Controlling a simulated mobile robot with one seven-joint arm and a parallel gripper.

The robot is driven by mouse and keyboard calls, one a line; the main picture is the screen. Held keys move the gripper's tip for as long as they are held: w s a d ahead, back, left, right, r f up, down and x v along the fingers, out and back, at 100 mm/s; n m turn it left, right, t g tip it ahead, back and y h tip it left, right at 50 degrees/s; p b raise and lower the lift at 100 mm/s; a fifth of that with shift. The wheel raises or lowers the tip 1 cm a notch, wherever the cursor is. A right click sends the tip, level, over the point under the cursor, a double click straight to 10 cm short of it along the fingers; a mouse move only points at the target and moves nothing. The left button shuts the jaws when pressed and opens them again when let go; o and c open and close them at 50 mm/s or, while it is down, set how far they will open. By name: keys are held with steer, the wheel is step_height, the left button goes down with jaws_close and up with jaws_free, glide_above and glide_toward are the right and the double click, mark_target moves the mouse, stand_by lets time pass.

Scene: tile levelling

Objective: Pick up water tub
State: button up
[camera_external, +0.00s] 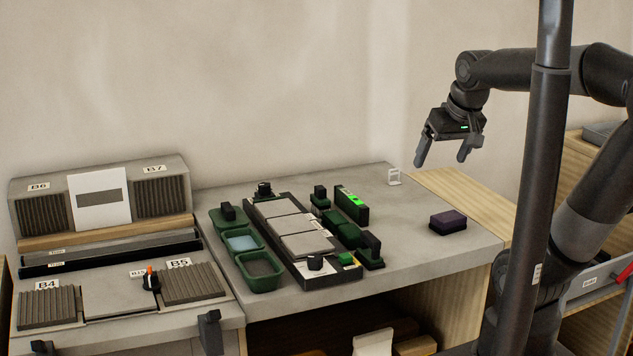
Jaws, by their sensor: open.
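Three dark green tubs stand in a row on the left part of the grey worktop. The middle tub (260,249) holds a pale blue, water-like surface and looks like the water tub. The front tub (264,288) holds something dark grey, and the back tub (214,226) has a black-handled item in it. My gripper (441,161) is open and empty, fingers pointing down, high above the right part of the worktop, well to the right of the tubs and apart from everything.
Right beside the tubs is a black-framed board (340,290) with light grey tiles. Several green and black tools stand right of it, including a level-like block (351,205). A dark purple block (447,221) lies farther right. The front right worktop (440,260) is clear.

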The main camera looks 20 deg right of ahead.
steer(key=w+a+r+g, duration=0.1)
steer(key=w+a+g, duration=0.1)
steer(key=w+a, duration=0.6)
steer(key=g, duration=0.3)
glide_above(243, 239)
steer(key=s, duration=0.5)
step_height(243, 239, down, 11)
steer(key=f, duration=0.5)
steer(key=shift+w+a+f, duration=0.1)
steer(key=shift+a+f, duration=0.15)
steer(key=shift+f, duration=0.05)
steer(key=shift+w+a+f, duration=0.1)
steer(key=shift+a+f, duration=0.1)
steer(key=shift+f, duration=1.35)
steer(key=shift+w+a+f, duration=0.1)
steer(key=shift+a+f, duration=0.1)
steer(key=shift+f, duration=1.35)
steer(key=c, duration=1.1)
steer(key=shift+r, duration=0.2)
